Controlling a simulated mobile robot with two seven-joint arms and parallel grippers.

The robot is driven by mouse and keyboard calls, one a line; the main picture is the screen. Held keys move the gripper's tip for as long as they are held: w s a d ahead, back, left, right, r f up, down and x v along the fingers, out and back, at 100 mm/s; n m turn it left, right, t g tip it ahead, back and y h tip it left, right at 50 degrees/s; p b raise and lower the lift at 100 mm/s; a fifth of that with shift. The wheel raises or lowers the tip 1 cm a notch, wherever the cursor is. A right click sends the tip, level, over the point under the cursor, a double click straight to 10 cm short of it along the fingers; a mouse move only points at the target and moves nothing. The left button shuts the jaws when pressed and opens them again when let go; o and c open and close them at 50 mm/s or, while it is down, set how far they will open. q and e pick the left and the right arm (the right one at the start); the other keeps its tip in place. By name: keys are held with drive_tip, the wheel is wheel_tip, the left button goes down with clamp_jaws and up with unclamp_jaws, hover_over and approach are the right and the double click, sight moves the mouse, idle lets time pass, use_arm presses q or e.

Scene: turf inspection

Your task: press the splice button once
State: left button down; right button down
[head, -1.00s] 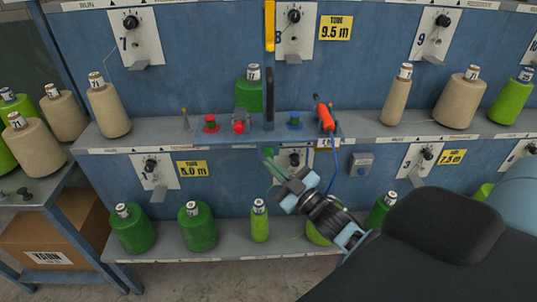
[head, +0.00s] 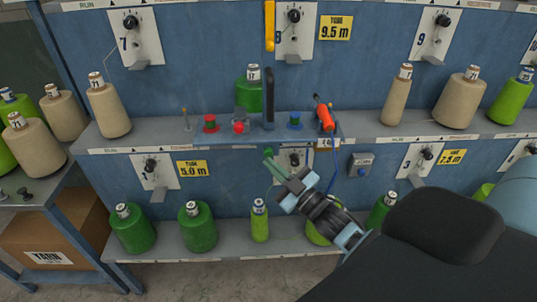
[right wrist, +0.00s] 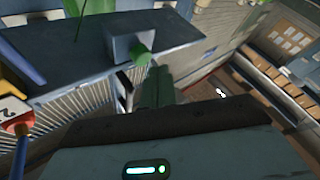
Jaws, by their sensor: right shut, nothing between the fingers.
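A green button (head: 268,152) shows at the front edge of the shelf, just beyond the fingertips of my right gripper (head: 276,167). In the right wrist view a green button (right wrist: 143,57) sticks out of a small grey box (right wrist: 126,38). The shut, empty fingers (right wrist: 158,88) are just below it there. I cannot tell whether they touch it. No splice label is readable. A blue button (head: 361,170) on a grey box sits on the panel to the right of my gripper. My left gripper is not in view.
Green cones (head: 197,228) stand on the lower shelf. Dials line the blue panel.

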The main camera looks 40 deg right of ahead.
drive_tip(key=shift+w, duration=0.1)
idle(0.4)
drive_tip(key=shift+w+d, duration=0.2)
drive_tip(key=shift+w, duration=0.05)
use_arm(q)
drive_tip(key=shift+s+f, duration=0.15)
use_arm(e)
drive_tip(key=shift+w+d, duration=0.3)
drive_tip(key=shift+w, duration=0.2)
idle(0.9)
drive_tip(key=shift+s, duration=0.15)
idle(0.3)
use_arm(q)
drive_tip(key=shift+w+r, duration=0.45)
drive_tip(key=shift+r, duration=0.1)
use_arm(e)
drive_tip(key=shift+s+a, duration=0.5)
drive_tip(key=shift+s, duration=0.2)
